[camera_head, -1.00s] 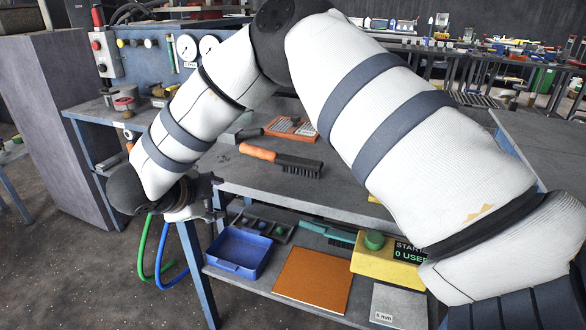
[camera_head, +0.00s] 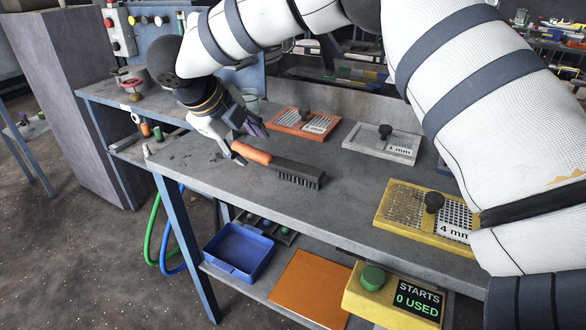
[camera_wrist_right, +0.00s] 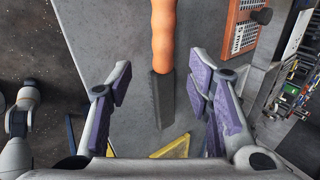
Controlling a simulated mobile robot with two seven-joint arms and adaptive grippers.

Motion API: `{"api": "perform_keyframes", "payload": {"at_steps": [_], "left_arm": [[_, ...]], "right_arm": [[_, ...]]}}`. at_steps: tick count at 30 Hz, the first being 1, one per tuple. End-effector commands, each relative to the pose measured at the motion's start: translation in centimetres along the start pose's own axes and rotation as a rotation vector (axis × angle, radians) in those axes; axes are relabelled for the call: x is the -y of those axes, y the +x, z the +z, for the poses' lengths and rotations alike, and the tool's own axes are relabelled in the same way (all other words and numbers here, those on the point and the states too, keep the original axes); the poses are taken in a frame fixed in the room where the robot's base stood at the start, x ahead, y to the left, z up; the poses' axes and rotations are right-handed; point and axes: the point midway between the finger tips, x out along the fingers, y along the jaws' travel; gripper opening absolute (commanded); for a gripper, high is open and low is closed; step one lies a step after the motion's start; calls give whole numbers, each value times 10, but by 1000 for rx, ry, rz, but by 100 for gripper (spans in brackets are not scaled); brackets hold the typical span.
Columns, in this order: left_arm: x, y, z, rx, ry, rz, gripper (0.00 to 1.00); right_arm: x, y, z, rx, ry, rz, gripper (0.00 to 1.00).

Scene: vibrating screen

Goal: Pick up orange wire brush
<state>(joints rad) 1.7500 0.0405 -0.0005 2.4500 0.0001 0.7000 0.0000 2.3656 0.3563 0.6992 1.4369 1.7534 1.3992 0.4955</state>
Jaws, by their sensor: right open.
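The orange wire brush (camera_head: 298,175) lies on the grey bench top, its orange handle towards the left and its dark bristle block towards the right. My right gripper (camera_head: 247,145) is at the handle end in the head view, open and empty. In the right wrist view, the purple-padded fingers of my right gripper (camera_wrist_right: 160,82) are spread on either side of the brush (camera_wrist_right: 162,42), with visible gaps on both sides. Whether the fingers are above the brush or level with it is unclear. My left gripper is not seen in the head view.
An orange screen (camera_head: 290,124), a grey 1 mm screen (camera_head: 365,150) and a yellow 4 mm screen (camera_head: 390,222) lie on the bench. A blue tray (camera_head: 238,268) and a yellow button box (camera_head: 355,300) stand on the lower shelf. The bench around the brush is clear.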

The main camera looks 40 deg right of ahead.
Motion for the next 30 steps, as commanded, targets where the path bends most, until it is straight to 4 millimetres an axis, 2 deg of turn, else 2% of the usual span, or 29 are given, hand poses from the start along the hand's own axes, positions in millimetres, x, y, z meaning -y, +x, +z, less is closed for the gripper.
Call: {"api": "perform_keyframes", "payload": {"at_steps": [5,9,12,17,23,24,30], "left_arm": [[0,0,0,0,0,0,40],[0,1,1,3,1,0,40],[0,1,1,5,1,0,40],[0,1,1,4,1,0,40],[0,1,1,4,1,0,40],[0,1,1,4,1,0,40],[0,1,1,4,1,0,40]], "right_arm": [[1,17,0,0,1,1,46],[3,45,1,-2,1,1,46],[3,58,1,0,0,0,46],[4,58,1,2,1,-1,46],[4,57,2,2,1,-1,3],[4,57,2,2,1,-1,0],[4,57,2,3,0,-1,0]]}}
